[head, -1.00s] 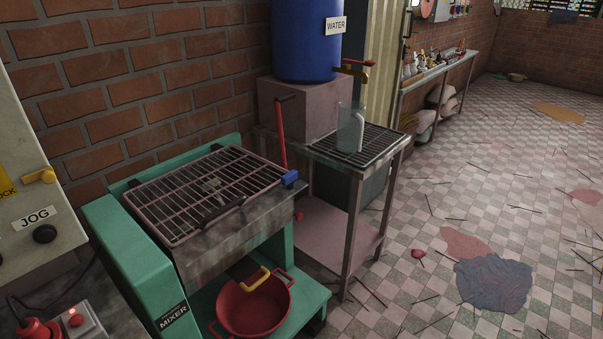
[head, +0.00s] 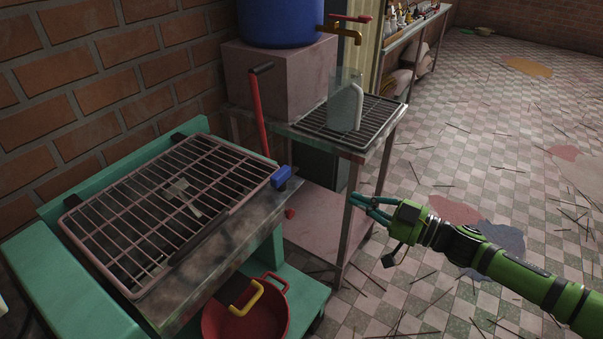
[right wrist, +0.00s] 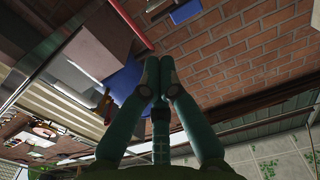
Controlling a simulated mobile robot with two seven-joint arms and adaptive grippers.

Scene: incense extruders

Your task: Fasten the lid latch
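The mixer (head: 75,255) is a teal machine at the left of the head view. Its lid is a wire grille (head: 165,215) that lies flat over the grey trough. A blue latch piece (head: 281,177) sits at the lid's right corner, beside a red lever (head: 261,120) with a dark grip. My right gripper (head: 356,202) is to the right of the blue latch, apart from it, with its teal fingers pointing left. My left gripper is not in view.
A stand with a rack (head: 350,125) and a clear jug (head: 345,100) is behind the gripper. A blue water barrel (head: 280,20) with a brass tap stands on a pink block. A red pot (head: 246,312) is below the mixer. The tiled floor at right has scattered sticks.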

